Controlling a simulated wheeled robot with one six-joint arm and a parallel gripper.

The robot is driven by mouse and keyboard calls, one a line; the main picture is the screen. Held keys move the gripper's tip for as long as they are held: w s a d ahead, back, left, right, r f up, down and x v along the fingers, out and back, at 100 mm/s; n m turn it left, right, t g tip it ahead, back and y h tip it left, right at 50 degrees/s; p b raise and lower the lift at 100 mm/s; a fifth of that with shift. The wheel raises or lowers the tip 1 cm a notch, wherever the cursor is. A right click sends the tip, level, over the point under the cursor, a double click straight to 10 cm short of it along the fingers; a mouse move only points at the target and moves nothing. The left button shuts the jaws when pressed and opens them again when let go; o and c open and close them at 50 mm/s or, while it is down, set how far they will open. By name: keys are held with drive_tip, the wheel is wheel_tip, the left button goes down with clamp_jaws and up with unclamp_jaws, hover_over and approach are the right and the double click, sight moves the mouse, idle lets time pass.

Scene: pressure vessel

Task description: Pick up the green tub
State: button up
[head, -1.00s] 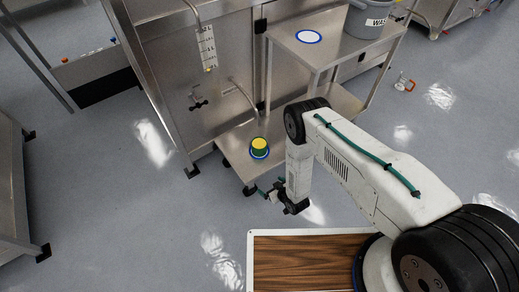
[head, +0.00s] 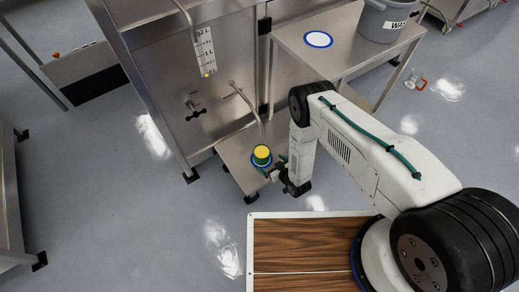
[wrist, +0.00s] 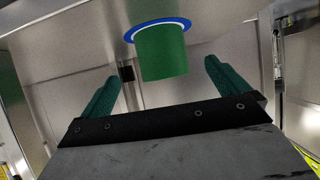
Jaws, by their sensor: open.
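The green tub (head: 261,160) has a yellow top in the head view and stands upright on a blue-rimmed disc on the low steel shelf (head: 233,157). In the wrist view the green tub (wrist: 161,54) shows upside down, beyond and between the fingers, with the blue-rimmed disc (wrist: 134,32) at its base. My gripper (wrist: 157,84) is open and empty, its two green fingers apart on either side of the tub's line. In the head view my gripper (head: 272,170) is close beside the tub, on its lower right; I cannot tell whether it touches.
A steel vessel panel with a valve (head: 194,106) and a thin pipe (head: 245,103) stands behind the tub. To the right, a higher steel table carries a white, blue-rimmed disc (head: 318,39) and a grey waste bin (head: 384,20). Open floor (head: 130,220) lies left.

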sight(266, 159)
drive_tip(key=x, duration=0.8)
drive_tip(key=shift+a, duration=0.2)
drive_tip(key=shift+c, duration=0.3)
drive_tip(key=c, duration=1.6)
